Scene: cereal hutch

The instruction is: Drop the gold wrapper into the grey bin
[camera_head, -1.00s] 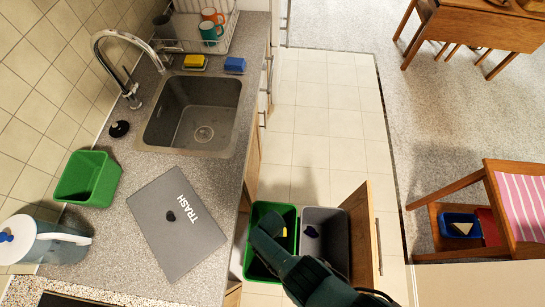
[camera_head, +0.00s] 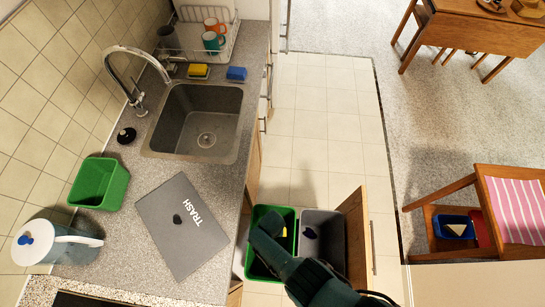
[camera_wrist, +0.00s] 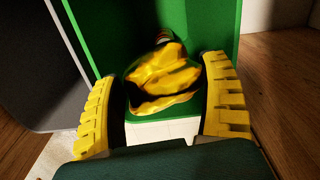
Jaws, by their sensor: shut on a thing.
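The gold wrapper (camera_wrist: 165,75) is crumpled and shiny, and lies between the yellow fingers of my gripper (camera_wrist: 162,108) in the wrist view. My gripper is shut on it. In the head view my gripper (camera_head: 268,228) is over the green bin, and its own arm hides part of that bin. The grey bin (camera_head: 338,218) stands directly right of the green bin, with a dark thing inside. In the wrist view the grey bin (camera_wrist: 40,70) is at the left.
The green bin (camera_head: 290,212) also fills the wrist view's background, with a small red and white thing in it. An open wooden drawer front (camera_head: 358,235) borders the grey bin. The counter with a grey TRASH lid (camera_head: 175,235) is to the left.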

